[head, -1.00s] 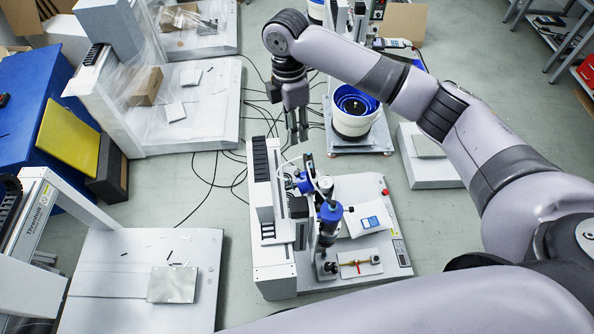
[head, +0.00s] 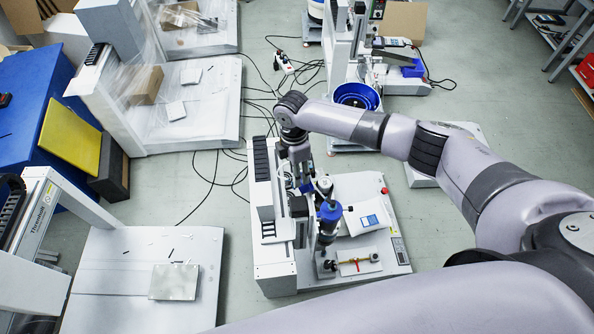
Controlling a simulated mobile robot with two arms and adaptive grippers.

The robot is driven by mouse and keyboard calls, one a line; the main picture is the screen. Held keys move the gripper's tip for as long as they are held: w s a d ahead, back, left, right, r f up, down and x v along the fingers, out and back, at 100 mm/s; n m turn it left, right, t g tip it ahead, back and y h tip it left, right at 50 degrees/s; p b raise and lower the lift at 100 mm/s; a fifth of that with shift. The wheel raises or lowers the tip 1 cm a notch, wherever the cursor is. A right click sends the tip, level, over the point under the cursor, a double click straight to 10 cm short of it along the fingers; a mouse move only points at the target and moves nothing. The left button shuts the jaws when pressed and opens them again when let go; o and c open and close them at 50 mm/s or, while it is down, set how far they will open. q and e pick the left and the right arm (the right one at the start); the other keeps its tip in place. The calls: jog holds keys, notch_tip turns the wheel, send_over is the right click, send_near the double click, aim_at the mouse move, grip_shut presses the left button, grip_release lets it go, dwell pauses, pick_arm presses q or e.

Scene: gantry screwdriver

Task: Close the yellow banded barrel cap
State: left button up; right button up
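A small yellow bar with a red band (head: 352,262) lies across a white plate on the gantry screwdriver's base. A dark round knob sits at its left end, and I cannot tell which part is the barrel cap or whether it is closed. The blue-topped screwdriver (head: 330,212) stands upright just left of the plate. My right gripper (head: 303,178) points down at the gantry's upper end, behind the screwdriver and away from the yellow bar. Its fingertips are partly lost among the gantry parts, so its opening is unclear. My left gripper is not in view.
The gantry's white column (head: 272,215) stands left of the screwdriver. A blue-lined bowl (head: 357,97) stands behind, partly covered by my arm. Cables (head: 212,185) run over the floor at left. A white table with a metal plate (head: 174,282) is at lower left.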

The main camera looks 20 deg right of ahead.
jog(key=shift+f, duration=0.3)
jog(key=shift+c, duration=0.4)
grip_shut()
dwell(0.4)
